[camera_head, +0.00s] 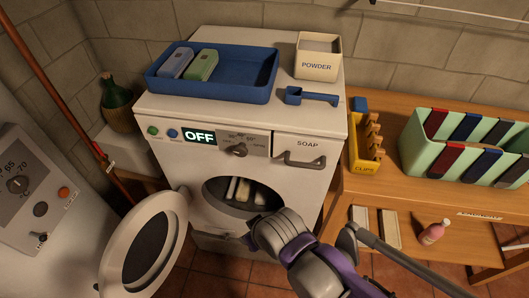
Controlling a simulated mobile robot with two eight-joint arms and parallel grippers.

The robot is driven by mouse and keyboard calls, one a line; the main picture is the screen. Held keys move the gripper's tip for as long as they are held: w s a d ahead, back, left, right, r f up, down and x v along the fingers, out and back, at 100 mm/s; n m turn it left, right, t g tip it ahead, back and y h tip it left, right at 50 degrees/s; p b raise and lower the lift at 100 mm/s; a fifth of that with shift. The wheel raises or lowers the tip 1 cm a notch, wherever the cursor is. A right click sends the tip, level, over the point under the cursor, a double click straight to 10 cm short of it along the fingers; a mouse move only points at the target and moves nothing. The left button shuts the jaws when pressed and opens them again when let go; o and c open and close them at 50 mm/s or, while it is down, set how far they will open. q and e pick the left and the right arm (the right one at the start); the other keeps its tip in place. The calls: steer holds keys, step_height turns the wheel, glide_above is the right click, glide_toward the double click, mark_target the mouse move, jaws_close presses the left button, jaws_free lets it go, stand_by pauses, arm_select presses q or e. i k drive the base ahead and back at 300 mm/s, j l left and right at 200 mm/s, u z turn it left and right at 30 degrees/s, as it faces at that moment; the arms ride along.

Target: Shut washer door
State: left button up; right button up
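The white washer (235,130) stands in the middle of the view. Its round door (112,262) with a dark window is swung wide open to the left. The drum opening (212,190) is uncovered, and a few pale, bar-like items (243,190) show inside it. The display reads OFF. My purple and grey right arm comes in from the bottom right. Its gripper end (252,236) is in front of the lower edge of the opening, to the right of the door and apart from it. Its fingers are not clear to see. My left gripper is not in view.
On the washer stand a blue tray (213,95) with two packs, a powder box (317,72) and a blue scoop (312,97). The soap drawer handle (303,161) sticks out. A wooden bench (385,183) stands right, a grey appliance (35,205) left. A green jug (117,108) stands behind left.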

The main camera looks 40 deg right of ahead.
mark_target(143, 249)
steer(key=k+l+z, duration=0.2)
steer(key=k, duration=0.4)
steer(key=k+l+z, duration=0.2)
steer(key=k+l, duration=0.2)
steer(key=k, duration=0.2)
steer(key=k+l+z, duration=0.15)
steer(key=k+l, duration=0.25)
steer(key=k, duration=0.15)
steer(key=i+j+u, duration=0.3)
steer(key=i, duration=0.35)
